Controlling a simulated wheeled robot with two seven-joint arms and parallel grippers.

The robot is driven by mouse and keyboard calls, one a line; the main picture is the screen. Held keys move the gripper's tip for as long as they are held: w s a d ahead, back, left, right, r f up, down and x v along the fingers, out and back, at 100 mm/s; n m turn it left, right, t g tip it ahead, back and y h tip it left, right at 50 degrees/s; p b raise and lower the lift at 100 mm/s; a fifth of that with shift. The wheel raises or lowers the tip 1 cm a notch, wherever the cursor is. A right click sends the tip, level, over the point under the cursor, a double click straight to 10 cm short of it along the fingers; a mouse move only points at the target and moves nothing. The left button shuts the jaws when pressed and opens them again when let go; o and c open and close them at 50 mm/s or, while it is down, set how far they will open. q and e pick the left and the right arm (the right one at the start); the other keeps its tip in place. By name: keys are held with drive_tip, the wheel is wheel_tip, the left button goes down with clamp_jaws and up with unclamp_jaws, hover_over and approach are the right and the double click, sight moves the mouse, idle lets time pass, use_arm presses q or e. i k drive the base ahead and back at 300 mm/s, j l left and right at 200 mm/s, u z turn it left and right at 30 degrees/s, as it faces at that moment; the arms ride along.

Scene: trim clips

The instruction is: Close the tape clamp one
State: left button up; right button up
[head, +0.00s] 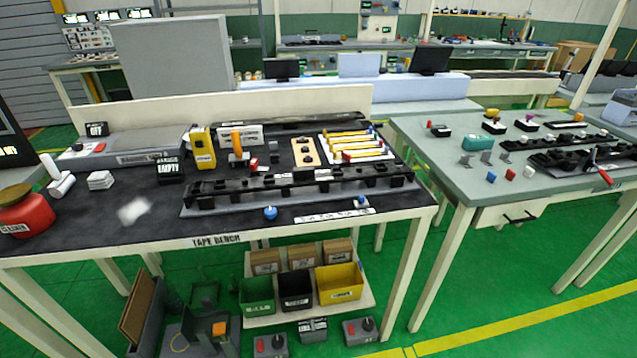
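The tape bench (218,241) stands at the left with a dark top. A long black fixture (290,188) lies on a grey base across its right half, with several black blocks along it. A clamp marked one cannot be told apart at this size, nor whether any clamp is open or shut. A small red part (254,164) shows behind the fixture. A blue knob (270,212) and a smaller blue knob (361,201) stand in front of it. Neither of my grippers is in view.
A yellow box (202,147), yellow-handled tools (352,146) and a red jar (25,211) stand on the bench. A second bench (466,189) stands to the right across a green floor gap. Bins (257,296) sit on a shelf below.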

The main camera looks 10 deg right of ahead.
sight(346, 157)
drive_tip(key=i+l, duration=0.15)
drive_tip(key=l, duration=0.2)
drive_tip(key=i+l, duration=0.15)
drive_tip(key=l, duration=0.25)
drive_tip(key=i+l, duration=0.15)
drive_tip(key=l, duration=0.2)
drive_tip(key=i+l, duration=0.15)
drive_tip(key=l, duration=0.25)
drive_tip(key=i+l, duration=0.15)
drive_tip(key=l, duration=0.2)
drive_tip(key=i+u, duration=0.05)
